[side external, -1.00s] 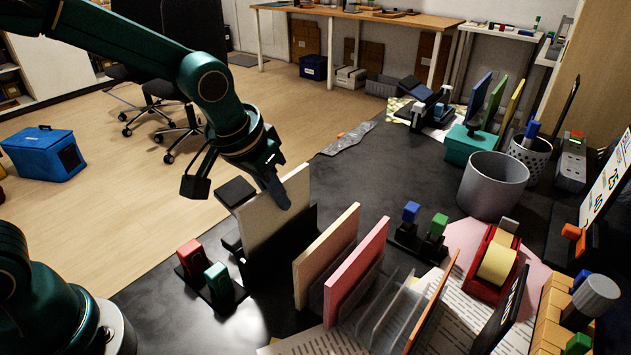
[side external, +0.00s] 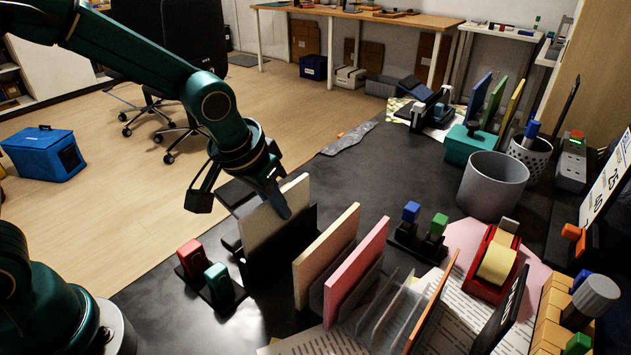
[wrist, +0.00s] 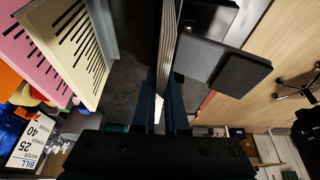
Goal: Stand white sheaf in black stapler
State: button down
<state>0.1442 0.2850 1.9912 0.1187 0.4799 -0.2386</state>
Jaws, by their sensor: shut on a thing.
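The white sheaf (side external: 268,222) stands upright as a thin cream panel at the left edge of the dark desk. My gripper (side external: 285,203) is shut on its upper edge; the wrist view shows the fingers (wrist: 160,110) on both sides of the sheaf (wrist: 168,42). Black block-like parts (side external: 236,191) lie close by on the sheaf's left, and they also show in the wrist view (wrist: 238,70). They may be the black stapler, but I cannot tell for sure. A dark upright face is on the sheaf's near side. The sheaf's lower edge is hidden.
A cream file (side external: 326,255) and a pink file (side external: 357,272) stand in a rack just right. Red (side external: 190,258) and teal (side external: 218,284) stamps stand close in front. A grey bin (side external: 492,186) is farther right.

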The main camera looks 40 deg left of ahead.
jog(key=c, duration=0.9)
grip_release()
jog(key=shift+o, duration=0.2)
jog(key=shift+v, duration=2.6)
